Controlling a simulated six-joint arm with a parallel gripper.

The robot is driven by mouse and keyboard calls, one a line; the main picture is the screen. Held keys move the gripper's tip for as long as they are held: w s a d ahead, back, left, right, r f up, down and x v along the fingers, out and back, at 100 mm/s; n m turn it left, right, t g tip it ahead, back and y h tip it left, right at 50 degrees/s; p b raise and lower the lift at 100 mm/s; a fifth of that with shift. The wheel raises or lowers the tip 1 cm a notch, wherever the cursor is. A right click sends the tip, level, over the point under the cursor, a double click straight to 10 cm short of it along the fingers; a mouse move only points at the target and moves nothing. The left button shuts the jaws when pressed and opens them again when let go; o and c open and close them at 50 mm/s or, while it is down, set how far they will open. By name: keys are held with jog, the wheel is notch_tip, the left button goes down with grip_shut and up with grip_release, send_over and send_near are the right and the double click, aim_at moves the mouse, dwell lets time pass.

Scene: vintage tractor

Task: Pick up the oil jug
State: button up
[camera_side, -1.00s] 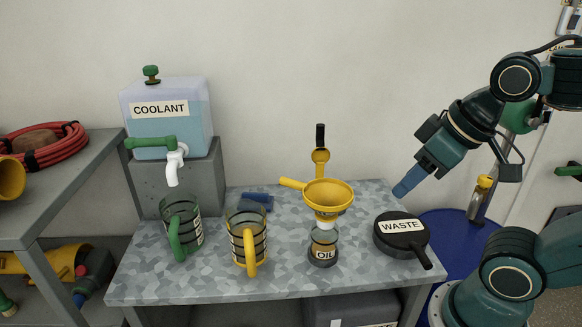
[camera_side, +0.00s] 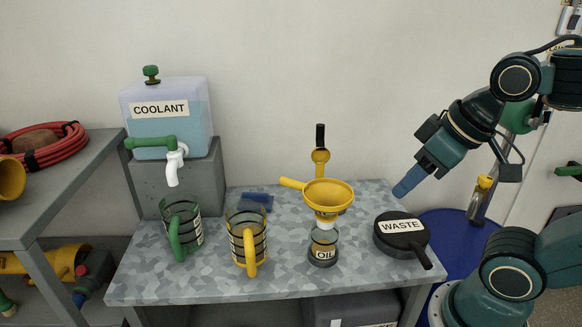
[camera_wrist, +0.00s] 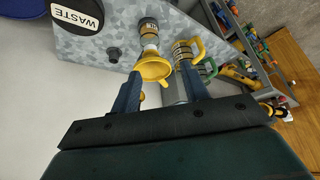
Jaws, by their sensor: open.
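A clear jug with dark bands and a yellow handle (camera_side: 248,240) stands upright on the speckled bench. It also shows in the wrist view (camera_wrist: 183,50). A similar jug with a green handle (camera_side: 180,228) stands to its left. A jar labelled OIL (camera_side: 323,250) stands to its right, with a yellow funnel (camera_side: 328,194) above it. The jar also shows in the wrist view (camera_wrist: 149,36). No label naming the yellow-handled jug can be read. My gripper (camera_side: 404,188) is open and empty, raised above the bench's right end, apart from all of these; its fingers show in the wrist view (camera_wrist: 160,74).
A black WASTE pan (camera_side: 402,236) lies at the bench's right. A COOLANT tank (camera_side: 170,118) with a tap stands at the back left. A blue item (camera_side: 257,200) lies behind the jugs. A grey shelf (camera_side: 60,190) adjoins on the left. The bench front is clear.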

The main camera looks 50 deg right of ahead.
jog(key=shift+w, duration=0.1)
jog(key=n+g+y, duration=0.2)
jog(key=n, duration=0.6)
send_near(249, 245)
jog(key=shift+s+d+f, duration=0.7)
jog(key=shift+s+f, duration=0.15)
jog(key=shift+s, duration=0.05)
jog(key=x, duration=0.8)
jog(key=shift+w+a+f, duration=0.15)
jog(key=shift+w+f, duration=0.05)
jog(key=shift+f, duration=0.05)
jog(key=shift+f, duration=0.1)
